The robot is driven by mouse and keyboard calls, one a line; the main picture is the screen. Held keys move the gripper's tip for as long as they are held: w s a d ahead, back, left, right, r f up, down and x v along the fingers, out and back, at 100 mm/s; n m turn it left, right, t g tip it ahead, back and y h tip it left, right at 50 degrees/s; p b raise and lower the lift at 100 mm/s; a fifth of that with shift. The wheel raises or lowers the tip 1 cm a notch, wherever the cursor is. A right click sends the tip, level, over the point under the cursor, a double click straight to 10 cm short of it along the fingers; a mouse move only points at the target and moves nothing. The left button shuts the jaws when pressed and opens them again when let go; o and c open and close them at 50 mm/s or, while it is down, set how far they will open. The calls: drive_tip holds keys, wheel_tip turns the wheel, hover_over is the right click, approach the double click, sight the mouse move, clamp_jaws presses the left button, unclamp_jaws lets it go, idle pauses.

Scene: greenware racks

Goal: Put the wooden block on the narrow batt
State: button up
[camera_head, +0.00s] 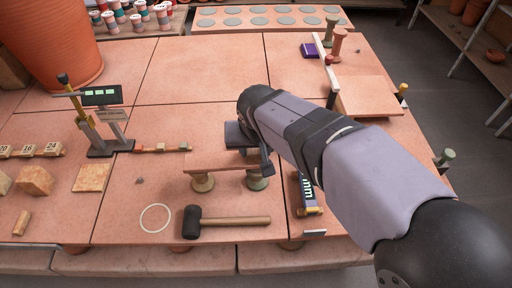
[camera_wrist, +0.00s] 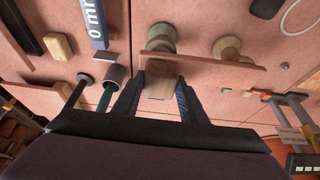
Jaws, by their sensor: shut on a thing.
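My gripper (camera_wrist: 161,80) is shut on a wooden block (camera_wrist: 160,88), pale with visible grain, held between its two dark fingers in the wrist view. The narrow batt (camera_head: 205,161) is a thin pinkish-brown plank resting on two spool-shaped props, one tan (camera_head: 203,183) and one greenish (camera_head: 257,181). It also shows in the wrist view (camera_wrist: 215,61), just beyond the block. In the head view my gripper (camera_head: 258,155) is at the batt's right end, and the block is hidden by the gripper. I cannot tell whether block and batt touch.
A black-headed mallet (camera_head: 235,221) and a pale ring (camera_head: 155,218) lie in front of the batt. A blue-and-white level (camera_head: 307,193) lies to the right. A stand with a small display (camera_head: 102,97) is at left. A wider board (camera_head: 368,96) stands at back right.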

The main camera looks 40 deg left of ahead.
drive_tip(key=o, duration=1.1)
drive_tip(key=shift+f, duration=0.1)
drive_tip(key=shift+c, duration=0.2)
drive_tip(key=v, duration=1.2)
